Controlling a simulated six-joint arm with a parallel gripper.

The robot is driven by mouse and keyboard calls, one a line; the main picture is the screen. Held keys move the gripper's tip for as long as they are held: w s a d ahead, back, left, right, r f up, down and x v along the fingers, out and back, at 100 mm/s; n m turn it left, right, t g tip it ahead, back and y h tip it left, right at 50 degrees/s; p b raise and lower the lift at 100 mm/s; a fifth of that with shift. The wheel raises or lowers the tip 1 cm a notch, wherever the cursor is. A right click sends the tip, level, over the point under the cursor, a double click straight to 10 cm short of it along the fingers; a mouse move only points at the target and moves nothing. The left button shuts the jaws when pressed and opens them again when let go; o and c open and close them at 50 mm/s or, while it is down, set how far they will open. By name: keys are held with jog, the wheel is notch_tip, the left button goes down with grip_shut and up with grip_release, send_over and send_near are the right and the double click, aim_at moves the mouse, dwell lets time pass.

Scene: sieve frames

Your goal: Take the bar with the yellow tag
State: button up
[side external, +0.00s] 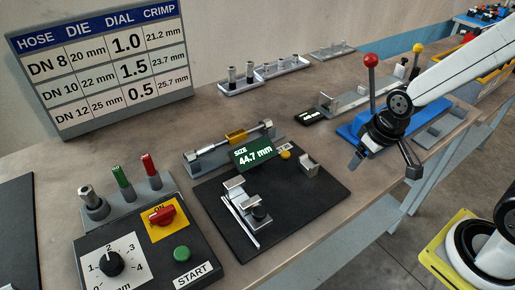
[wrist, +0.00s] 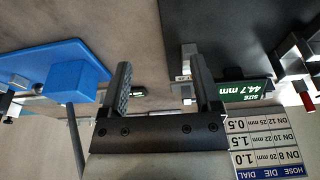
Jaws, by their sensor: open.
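The bar with the yellow tag (side external: 237,136) is a silver rod lying across a grey cradle (side external: 205,162), behind the black measuring plate, in the side view. Its tag wraps the middle of the rod. I cannot make out the bar in the wrist view. My gripper (side external: 388,160) is open and empty, well to the right of the bar, near the table's front edge and the blue lever fixture. In the wrist view my open fingers (wrist: 158,72) have nothing between them.
The black plate (side external: 325,205) carries a 44.7 mm display (side external: 255,155) and metal fittings. A blue fixture (side external: 352,130) has a red-knobbed lever (side external: 371,62). A control box (side external: 140,250) is front left. A chart (side external: 100,60) stands behind.

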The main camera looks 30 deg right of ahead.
jog(key=w+a+r+m+g+y, duration=0.15)
jog(key=w+m, duration=0.25)
jog(key=w, duration=0.4)
jog(key=w+a+m, duration=0.3)
jog(key=w+m, duration=0.2)
jog(key=w, duration=0.4)
jog(key=m+g+y, duration=0.1)
jog(key=m+y, duration=0.2)
jog(key=m, duration=0.6)
send_near(237, 132)
jog(key=shift+x, duration=0.75)
jog(key=shift+s+a, duration=0.15)
jog(key=shift+x, duration=1.25)
jog(key=shift+f, duration=0.1)
jog(key=shift+x, duration=2.5)
